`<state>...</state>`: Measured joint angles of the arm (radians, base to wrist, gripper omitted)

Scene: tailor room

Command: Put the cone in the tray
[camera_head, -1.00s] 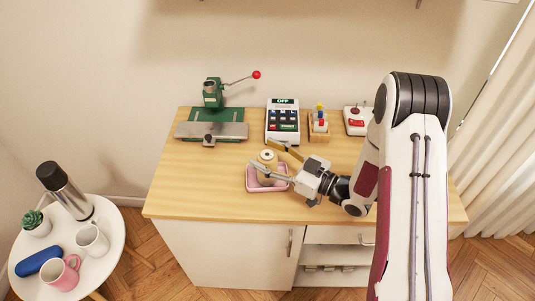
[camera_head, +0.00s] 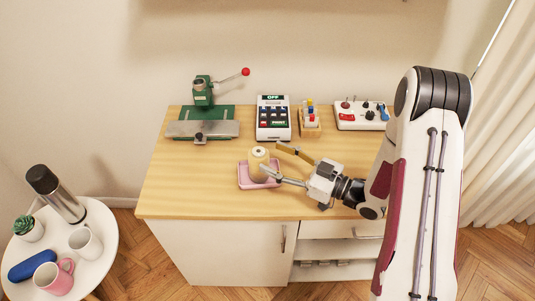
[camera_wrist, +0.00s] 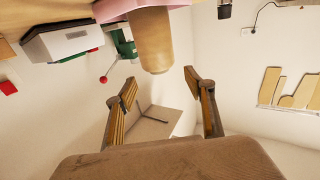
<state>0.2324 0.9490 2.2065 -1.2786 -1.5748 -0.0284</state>
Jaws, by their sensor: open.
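The cone (camera_head: 258,165) is a tan thread cone with a pale top and a dark centre hole. It stands upright in the pink tray (camera_head: 243,178) on the wooden desk. In the wrist view the cone (camera_wrist: 151,38) shows large, with part of the pink tray (camera_wrist: 112,9) behind its base. My gripper (camera_head: 282,165) is open and empty just right of the cone, its fingers spread. In the wrist view my gripper (camera_wrist: 160,92) has its two fingers apart with nothing between their tips, and the cone is clear of them.
A green press (camera_head: 203,122) with a red-knobbed lever stands at the back left of the desk. A keypad device (camera_head: 273,118), a small wooden holder (camera_head: 308,122) and a white control box (camera_head: 360,116) stand along the back. The desk's front left is clear. A white side table (camera_head: 95,262) holds mugs and a flask.

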